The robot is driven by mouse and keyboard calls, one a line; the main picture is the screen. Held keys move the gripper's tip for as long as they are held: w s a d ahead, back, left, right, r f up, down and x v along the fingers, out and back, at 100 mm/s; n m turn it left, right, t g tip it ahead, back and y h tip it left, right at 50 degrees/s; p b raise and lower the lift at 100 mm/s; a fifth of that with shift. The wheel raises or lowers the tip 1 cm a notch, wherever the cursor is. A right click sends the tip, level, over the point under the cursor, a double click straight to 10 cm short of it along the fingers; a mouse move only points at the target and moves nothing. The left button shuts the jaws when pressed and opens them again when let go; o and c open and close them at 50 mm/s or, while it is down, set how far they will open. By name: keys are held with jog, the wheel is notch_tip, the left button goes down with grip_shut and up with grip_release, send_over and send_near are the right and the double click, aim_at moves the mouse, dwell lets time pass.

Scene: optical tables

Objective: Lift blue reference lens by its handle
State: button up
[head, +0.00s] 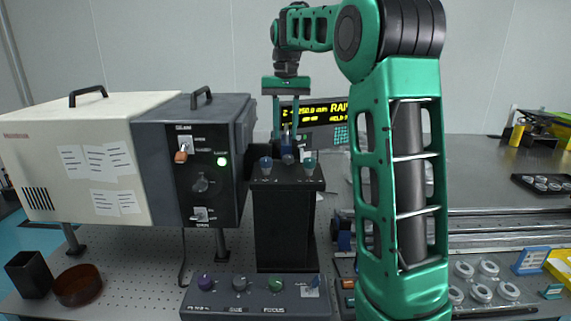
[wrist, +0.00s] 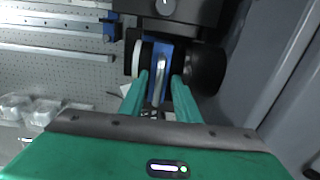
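The blue lens holder (wrist: 158,60) shows in the wrist view with a pale metal handle (wrist: 160,84) reaching toward my gripper. It sits between a white ring and a black cylinder. In the head view a small blue part (head: 286,141) shows below my gripper, above the black block, and is partly hidden. My gripper (wrist: 163,83) is open, with its two green fingers on either side of the handle and gaps visible between. In the head view my gripper (head: 285,130) points straight down. The lens glass itself cannot be made out.
A black block (head: 283,225) with small knobs on top stands below my gripper. A grey instrument box (head: 205,165) is close on the left, and a display with yellow text (head: 320,110) is behind. A knob panel (head: 255,298) lies in front. White ring parts (head: 480,291) lie right.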

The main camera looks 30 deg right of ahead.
grip_shut()
jog(key=shift+r, duration=0.1)
dwell(1.1)
